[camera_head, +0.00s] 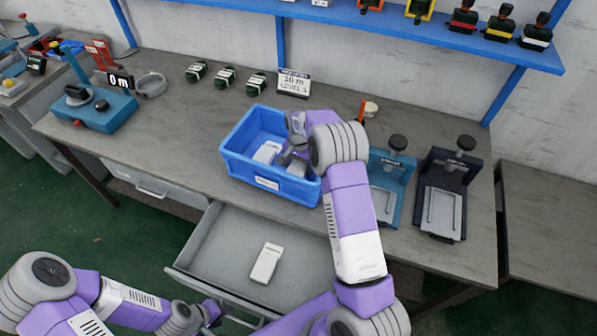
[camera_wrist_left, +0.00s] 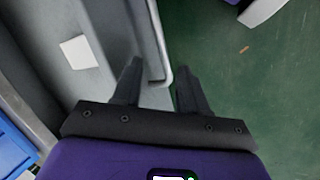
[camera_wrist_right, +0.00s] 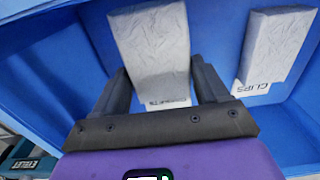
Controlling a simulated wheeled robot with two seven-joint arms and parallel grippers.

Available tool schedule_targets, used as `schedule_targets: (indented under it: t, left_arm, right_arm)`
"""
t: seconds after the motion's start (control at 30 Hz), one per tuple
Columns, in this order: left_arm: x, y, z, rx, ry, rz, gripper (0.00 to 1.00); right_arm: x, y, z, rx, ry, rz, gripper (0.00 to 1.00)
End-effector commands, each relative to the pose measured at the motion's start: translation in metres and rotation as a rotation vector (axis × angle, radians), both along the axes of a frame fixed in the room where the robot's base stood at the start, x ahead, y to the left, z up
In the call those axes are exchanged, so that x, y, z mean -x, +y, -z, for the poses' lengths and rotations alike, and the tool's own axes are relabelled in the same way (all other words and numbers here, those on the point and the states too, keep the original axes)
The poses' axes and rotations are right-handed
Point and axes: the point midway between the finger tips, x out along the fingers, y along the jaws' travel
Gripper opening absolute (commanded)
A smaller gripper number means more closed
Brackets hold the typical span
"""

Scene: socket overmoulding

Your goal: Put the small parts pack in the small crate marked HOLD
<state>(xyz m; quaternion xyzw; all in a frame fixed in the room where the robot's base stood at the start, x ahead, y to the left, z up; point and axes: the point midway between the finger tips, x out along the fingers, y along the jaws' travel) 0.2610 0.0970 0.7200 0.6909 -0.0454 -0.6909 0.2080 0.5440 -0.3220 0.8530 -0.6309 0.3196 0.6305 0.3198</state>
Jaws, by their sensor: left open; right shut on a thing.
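A blue crate (camera_head: 237,167) stands on the bench; its front label is too small to read. My right gripper (camera_head: 290,157) is inside it, shut on a pale grey pack (camera_wrist_right: 155,45). A second pale pack (camera_wrist_right: 275,45), marked CLIPS, lies in the crate to the right in the right wrist view. Another pale pack (camera_head: 265,263) lies in the open drawer and also shows in the left wrist view (camera_wrist_left: 78,52). My left gripper (camera_wrist_left: 158,80) is open and empty at the drawer's front rim. I see no readable HOLD mark.
The open drawer (camera_head: 215,250) juts out below the bench. Two press-like fixtures, one blue (camera_head: 388,185) and one dark (camera_head: 445,195), stand right of the crate. A sign (camera_head: 292,83), several dark green parts (camera_head: 225,77) and a blue device (camera_head: 95,108) stand behind and left.

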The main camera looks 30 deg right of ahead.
Motion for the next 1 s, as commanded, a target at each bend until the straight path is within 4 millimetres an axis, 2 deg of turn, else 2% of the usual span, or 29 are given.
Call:
schedule_targets:
  t: [0.2,0.6,0.63,0.7,0.8,1.0]
  left_arm:
    - [0.000,0.000,0.005,0.000,0.000,0.000,0.43]
    - [0.000,0.000,0.008,0.000,0.000,0.000,0.43]
    - [0.000,0.000,0.008,0.000,0.000,0.000,0.43]
    - [0.000,0.000,0.007,0.000,0.000,0.000,0.43]
    - [0.000,0.000,0.007,0.000,0.000,0.000,0.43]
    - [0.000,0.000,0.007,0.000,0.000,0.000,0.43]
  right_arm:
    - [0.000,0.000,0.032,-0.001,0.002,0.000,0.43]
    - [0.000,0.000,0.038,0.000,0.000,0.000,0.43]
    - [0.000,0.000,0.037,0.000,0.000,0.000,0.77]
    - [0.000,0.000,0.037,0.000,0.000,0.000,0.87]
    - [0.000,0.000,0.037,0.000,0.000,0.000,0.99]
    - [0.000,0.000,0.037,0.000,0.000,0.000,0.99]
